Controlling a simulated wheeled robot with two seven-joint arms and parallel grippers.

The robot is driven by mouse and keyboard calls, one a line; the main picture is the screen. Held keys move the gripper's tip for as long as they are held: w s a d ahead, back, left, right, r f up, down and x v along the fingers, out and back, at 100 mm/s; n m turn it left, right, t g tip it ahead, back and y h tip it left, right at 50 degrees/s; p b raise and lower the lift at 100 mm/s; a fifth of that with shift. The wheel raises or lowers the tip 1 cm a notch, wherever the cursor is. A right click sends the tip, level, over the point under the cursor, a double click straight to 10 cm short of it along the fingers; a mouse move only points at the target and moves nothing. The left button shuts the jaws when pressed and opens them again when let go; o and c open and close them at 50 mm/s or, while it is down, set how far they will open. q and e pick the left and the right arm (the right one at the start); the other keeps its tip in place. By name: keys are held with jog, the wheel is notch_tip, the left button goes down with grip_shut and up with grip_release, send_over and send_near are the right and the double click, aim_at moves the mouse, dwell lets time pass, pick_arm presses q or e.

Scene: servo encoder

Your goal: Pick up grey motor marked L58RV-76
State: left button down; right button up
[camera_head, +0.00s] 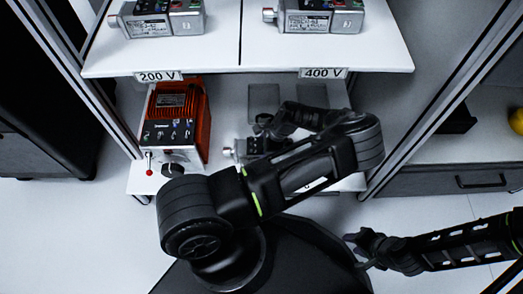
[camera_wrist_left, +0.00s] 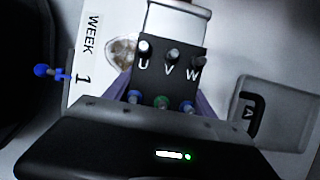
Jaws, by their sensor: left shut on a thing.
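In the left wrist view my left gripper (camera_wrist_left: 165,88) has its purple-edged fingers on both sides of a motor with a black terminal face marked U, V, W (camera_wrist_left: 170,62) and a pale body, and is shut on it. In the head view my left arm reaches over the lower shelf and hides most of the gripper; a grey motor (camera_head: 243,149) shows partly beside the arm there. Two more grey motors lie on the upper shelf, one left (camera_head: 160,20) and one right (camera_head: 315,16). The L58RV-76 marking is not readable. My right gripper (camera_head: 353,251) is open and empty, low at right.
A red device with switches (camera_head: 178,122) stands left on the lower shelf. The upper shelf (camera_head: 240,58) carries 200 V and 400 V labels and overhangs it. A "WEEK 1" label (camera_wrist_left: 88,45) and a grey block (camera_wrist_left: 275,112) flank the held motor in the wrist view.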

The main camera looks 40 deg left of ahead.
aim_at(262, 145)
pick_arm(q)
jog(key=shift+r+p, duration=0.9)
jog(key=shift+r, duration=0.7)
jog(key=shift+w+d+r, duration=0.1)
jog(key=shift+w+r, duration=0.05)
jog(key=shift+r, duration=0.1)
jog(key=w+d, duration=0.3)
jog(key=d, duration=0.1)
jog(key=w+d+p, duration=0.1)
jog(key=w+d, duration=0.3)
jog(key=d, duration=0.1)
jog(key=w+d, duration=0.3)
jog(key=d, duration=0.2)
jog(key=shift+w+f, duration=0.15)
jog(key=shift+w, duration=0.2)
